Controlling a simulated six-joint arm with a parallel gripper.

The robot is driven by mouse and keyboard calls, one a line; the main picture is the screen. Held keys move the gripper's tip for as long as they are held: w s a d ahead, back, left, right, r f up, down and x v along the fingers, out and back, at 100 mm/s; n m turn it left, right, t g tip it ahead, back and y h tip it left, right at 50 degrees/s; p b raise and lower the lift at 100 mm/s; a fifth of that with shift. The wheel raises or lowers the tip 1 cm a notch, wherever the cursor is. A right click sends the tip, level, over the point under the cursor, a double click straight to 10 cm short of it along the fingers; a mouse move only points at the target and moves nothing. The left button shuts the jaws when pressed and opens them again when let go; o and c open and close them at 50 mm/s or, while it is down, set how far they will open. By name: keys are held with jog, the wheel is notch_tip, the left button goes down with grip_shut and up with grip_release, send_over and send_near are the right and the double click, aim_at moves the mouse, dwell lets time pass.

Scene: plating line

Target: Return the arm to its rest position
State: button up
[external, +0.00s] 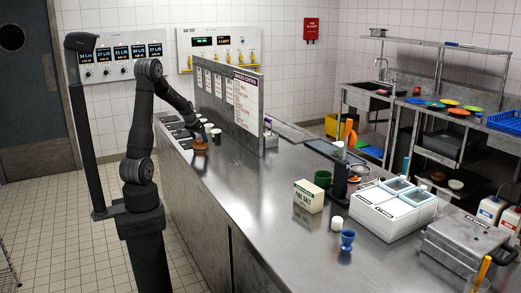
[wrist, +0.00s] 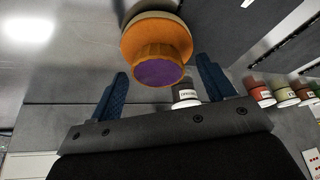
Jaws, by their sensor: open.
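My arm (external: 143,130) reaches from its dark pedestal over the far left part of the steel counter. My gripper (external: 201,135) points down just above an orange item (external: 200,147) on the counter. In the wrist view, the blue fingers of my gripper (wrist: 162,67) are spread open. The orange item with a purple end (wrist: 158,72) shows there just beyond and partly between the fingertips. Gaps show on both sides of it, and no finger visibly grips it. A pale round base shows behind it.
Small labelled tubs (wrist: 281,95) stand beside the gripper. An upright notice panel (external: 235,95) rises close to the right of the arm. A salt box (external: 308,196) and a white two-lidded unit (external: 393,207) stand farther along the counter. The counter between is mostly clear.

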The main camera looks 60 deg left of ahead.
jog(key=shift+r, duration=0.4)
